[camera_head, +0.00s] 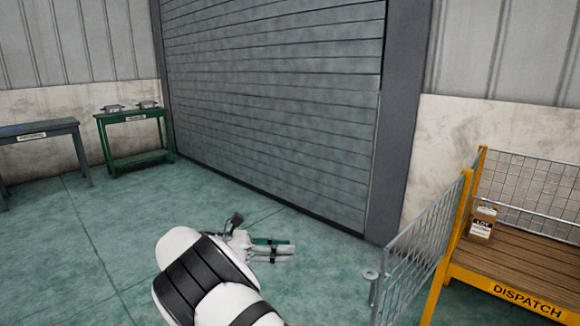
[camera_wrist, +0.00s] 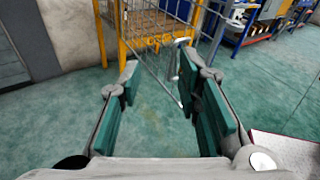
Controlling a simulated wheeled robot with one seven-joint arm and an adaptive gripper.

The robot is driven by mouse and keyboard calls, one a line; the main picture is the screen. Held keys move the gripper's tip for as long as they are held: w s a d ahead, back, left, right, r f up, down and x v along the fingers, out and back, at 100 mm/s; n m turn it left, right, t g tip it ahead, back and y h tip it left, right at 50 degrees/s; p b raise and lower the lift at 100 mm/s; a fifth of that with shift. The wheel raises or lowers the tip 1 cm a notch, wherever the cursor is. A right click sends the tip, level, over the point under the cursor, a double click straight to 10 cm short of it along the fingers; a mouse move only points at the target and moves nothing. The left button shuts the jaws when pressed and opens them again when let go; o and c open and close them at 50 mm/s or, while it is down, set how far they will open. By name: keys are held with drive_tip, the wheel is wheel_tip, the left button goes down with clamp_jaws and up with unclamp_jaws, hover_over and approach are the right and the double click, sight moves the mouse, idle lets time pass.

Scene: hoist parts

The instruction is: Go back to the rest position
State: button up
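My gripper (camera_head: 291,250) is at the end of my white and black arm in the lower middle of the head view, held over the green floor. In the wrist view my gripper (camera_wrist: 160,85) shows its two fingers with teal pads spread well apart. Nothing is between them but a view of the floor and a wire-mesh gate beyond. The gripper is empty and touches nothing that I can see.
A yellow dispatch stand (camera_head: 524,297) with wooden planks and mesh sides is at the right, with a labelled box (camera_head: 482,224) on it. A green table (camera_head: 134,117) with two metal parts and a grey table (camera_head: 38,131) stand at the left. A roller shutter (camera_head: 275,90) is behind; the middle floor is clear.

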drive_tip(key=s+d+r+m+g+y+b, duration=0.2)
drive_tip(key=s+d+r+m+y, duration=0.15)
drive_tip(key=d, duration=0.35)
drive_tip(key=s+d+r+m+g+y+b, duration=0.1)
drive_tip(key=s+d+r+m+g+y, duration=0.15)
drive_tip(key=d+r+m, duration=0.35)
drive_tip(key=s+d+r+m+g+y+b, duration=0.15)
drive_tip(key=s+d+y, duration=0.25)
drive_tip(key=s+d, duration=0.6)
drive_tip(key=s+m+t+y+b, duration=0.25)
drive_tip(key=s+m+y, duration=0.2)
drive_tip(key=s, duration=1.15)
drive_tip(key=s+a+f+m+t+y+b, duration=0.1)
drive_tip(key=s+f+m+b, duration=0.2)
drive_tip(key=s, duration=0.4)
drive_tip(key=s+a+f+m, duration=0.1)
drive_tip(key=s+f+m, duration=0.2)
drive_tip(key=s+f, duration=0.25)
wheel_tip(320, 180, up, 28)
drive_tip(key=t+p, duration=0.4)
drive_tip(key=p, duration=2.1)
drive_tip(key=shift+s+d, duration=0.2)
